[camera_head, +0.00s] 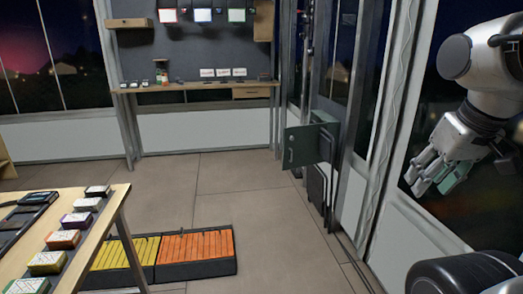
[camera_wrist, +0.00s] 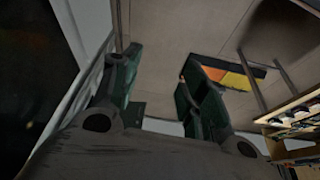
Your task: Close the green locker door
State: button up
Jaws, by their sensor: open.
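The green locker door (camera_head: 301,146) stands swung open from a low locker (camera_head: 320,185) against the right-hand wall, jutting to the left into the room. A handle-like detail shows near its left edge. My gripper (camera_head: 432,182) is at the right of the head view, well apart from the door and nearer to me. It is open and empty. In the wrist view the two green-padded fingers (camera_wrist: 161,62) are spread with floor between them. A small dark green patch lies between the fingers there; I cannot tell whether it is the door.
A wooden table (camera_head: 100,228) with several small boxes stands at the lower left. A black tray with yellow and orange sections (camera_head: 195,270) lies on the floor. A shelf counter (camera_head: 200,87) runs along the back wall. The middle floor is clear.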

aim_at(303, 150)
jog(key=i+j+z, duration=0.15)
jog(key=i, duration=0.4)
jog(key=i+z, duration=0.15)
jog(key=i, duration=0.45)
jog(key=i+j+z, duration=0.1)
jog(key=i+j, duration=0.8)
jog(key=i, duration=0.1)
